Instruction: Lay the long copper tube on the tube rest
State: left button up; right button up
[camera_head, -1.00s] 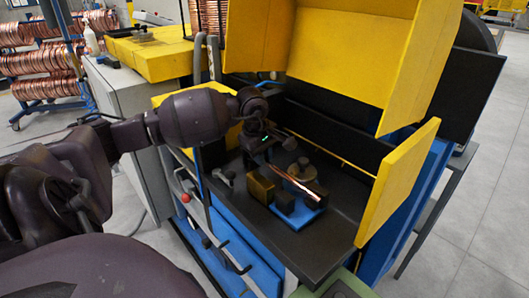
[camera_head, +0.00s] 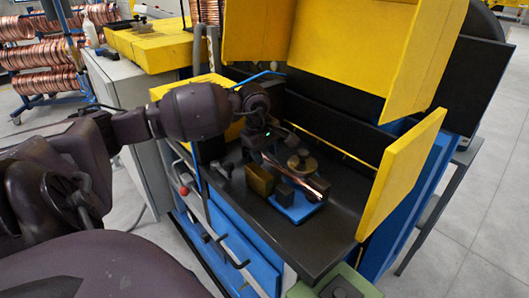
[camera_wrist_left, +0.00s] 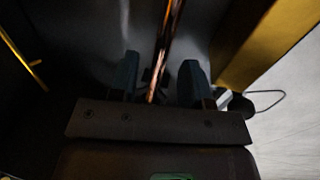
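The long copper tube (camera_head: 312,184) runs slantwise over a blue plate (camera_head: 301,212) that carries dark blocks; I cannot tell whether this plate is the tube rest. My left gripper (camera_head: 270,146) is low over the bench at the tube's far-left end, and its fingers are dark and partly hidden there. In the left wrist view the two fingers (camera_wrist_left: 160,80) stand apart, with the copper tube (camera_wrist_left: 167,38) between them and visible gaps on both sides. My right gripper is not in view.
A brass-coloured block (camera_head: 259,180) and a round knob-like part (camera_head: 301,162) stand close to the tube. A yellow side panel (camera_head: 402,178) bounds the dark bench (camera_head: 340,225) on the right. A green box (camera_head: 335,278) is at the bottom.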

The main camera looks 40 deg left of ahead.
pick_arm(q)
notch_tip(320, 180, up, 11)
jog(key=s, duration=0.2)
jog(key=shift+f+p, duration=0.2)
jog(key=shift+p, duration=0.15)
jog(key=shift+a, duration=0.1)
dwell(0.8)
